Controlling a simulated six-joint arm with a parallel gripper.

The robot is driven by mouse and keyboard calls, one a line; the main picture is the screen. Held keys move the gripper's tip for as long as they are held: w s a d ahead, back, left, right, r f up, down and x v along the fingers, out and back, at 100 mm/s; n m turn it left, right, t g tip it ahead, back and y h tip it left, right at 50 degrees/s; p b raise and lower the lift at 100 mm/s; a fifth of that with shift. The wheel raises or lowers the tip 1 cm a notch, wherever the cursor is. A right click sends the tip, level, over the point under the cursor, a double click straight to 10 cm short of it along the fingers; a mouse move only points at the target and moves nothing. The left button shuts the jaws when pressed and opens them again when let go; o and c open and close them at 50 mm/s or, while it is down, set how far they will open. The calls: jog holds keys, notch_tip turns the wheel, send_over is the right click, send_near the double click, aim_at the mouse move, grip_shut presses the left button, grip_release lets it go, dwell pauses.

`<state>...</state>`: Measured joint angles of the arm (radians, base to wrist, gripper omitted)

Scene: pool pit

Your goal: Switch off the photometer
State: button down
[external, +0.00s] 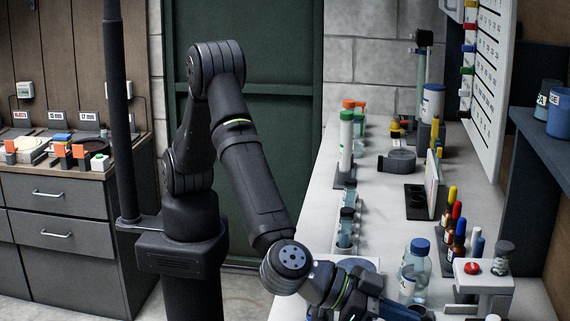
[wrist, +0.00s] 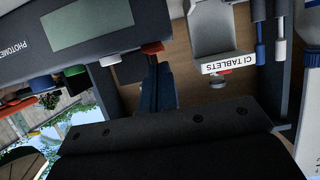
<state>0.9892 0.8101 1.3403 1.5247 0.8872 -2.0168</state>
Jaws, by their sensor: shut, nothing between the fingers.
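The photometer (wrist: 75,32) is a dark grey box at the upper left of the wrist view, with its name on it and a grey-green screen (wrist: 87,22). Along its lower edge are a green part (wrist: 75,70), a blue part (wrist: 70,84), a white part (wrist: 110,60) and a red part (wrist: 152,48). My gripper (wrist: 153,66) is shut and empty, its fingertips right by the red part. I cannot tell whether they touch it. Which part is the power switch cannot be read. In the external view my wrist is at the bottom edge and the photometer cannot be made out.
A white tablet dispenser (wrist: 212,40) with a red knob stands right of my fingers; it also shows in the external view (external: 485,280). A blue-capped bottle (external: 416,265), dropper bottles (external: 458,245) and tube racks (external: 345,230) crowd the white bench (external: 385,215).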

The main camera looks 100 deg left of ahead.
jog(key=shift+r, duration=0.3)
jog(key=shift+s+r, duration=0.1)
jog(key=shift+r, duration=0.25)
notch_tip(320, 180, up, 3)
jog(key=shift+s+f, duration=0.1)
jog(key=shift+s, duration=0.05)
jog(key=s+r, duration=0.1)
jog(key=s, duration=0.9)
jog(key=shift+r, duration=0.15)
jog(key=shift+w, duration=0.1)
jog(key=w, duration=0.3)
jog(key=w+f, duration=0.1)
jog(key=w, duration=0.6)
jog(key=shift+w+f, duration=0.1)
jog(key=shift+f, duration=0.05)
jog(key=v, duration=0.7)
jog(key=shift+f, duration=0.1)
